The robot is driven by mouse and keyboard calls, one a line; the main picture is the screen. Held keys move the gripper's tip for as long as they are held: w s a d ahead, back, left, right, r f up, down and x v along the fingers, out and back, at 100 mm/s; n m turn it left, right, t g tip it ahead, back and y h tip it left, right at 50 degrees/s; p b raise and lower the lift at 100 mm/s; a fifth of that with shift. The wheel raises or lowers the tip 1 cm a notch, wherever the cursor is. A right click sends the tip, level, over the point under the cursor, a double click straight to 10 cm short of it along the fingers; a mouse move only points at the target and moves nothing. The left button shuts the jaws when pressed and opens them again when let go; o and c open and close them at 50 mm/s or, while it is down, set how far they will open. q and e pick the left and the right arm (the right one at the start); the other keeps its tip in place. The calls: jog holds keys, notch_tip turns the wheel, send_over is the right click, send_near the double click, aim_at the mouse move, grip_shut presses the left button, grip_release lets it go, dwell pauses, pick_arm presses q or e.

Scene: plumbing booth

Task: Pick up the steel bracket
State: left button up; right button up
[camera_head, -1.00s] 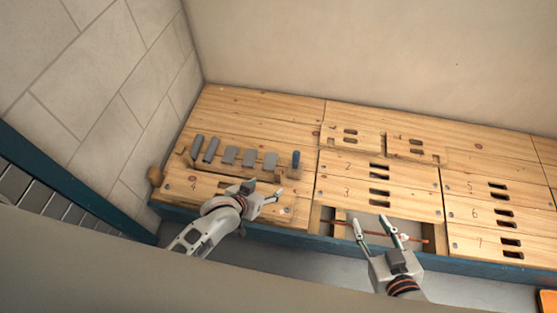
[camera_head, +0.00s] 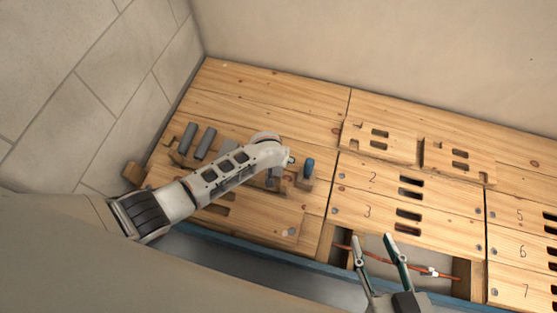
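I cannot make out for certain which piece is the steel bracket. A row of grey pieces stands on a wooden rack at the left of the bench, with two grey cylinders (camera_head: 196,140) at its left end. My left arm (camera_head: 225,175) reaches over this row and covers its middle. Part of a grey piece (camera_head: 273,178) shows just below the wrist. My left gripper is mostly hidden behind its own wrist, so its fingers are not clear. My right gripper (camera_head: 374,241) is open and empty, fingers apart, over the opening at the bench front.
A blue-handled tool (camera_head: 308,168) stands at the rack's right end. A reddish pipe (camera_head: 408,265) with a white fitting runs across the front opening. Two loose slotted boards (camera_head: 378,141) lie at the back middle. Numbered panels (camera_head: 385,203) cover the middle and right.

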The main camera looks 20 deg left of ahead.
pick_arm(q)
notch_tip(320, 180, down, 2)
jog(key=shift+a+f+b, duration=0.1)
jog(key=shift+f+b, duration=0.15)
jog(key=shift+b, duration=0.2)
jog(key=b+x, duration=0.3)
jog(key=x, duration=0.1)
jog(key=shift+s+a+f, duration=0.1)
jog(key=shift+a, duration=0.1)
jog(key=shift+w, duration=0.2)
jog(key=shift+w+r, duration=0.25)
jog(key=shift+w, duration=0.05)
jog(key=c, duration=1.3)
pick_arm(e)
jog(key=a+m, duration=0.1)
jog(key=a, duration=0.1)
jog(key=a+m+y, duration=0.1)
jog(key=a+m, duration=0.1)
jog(key=shift+s+a+r+t, duration=0.1)
jog(key=shift+s+a+t, duration=0.1)
jog(key=shift+t, duration=0.2)
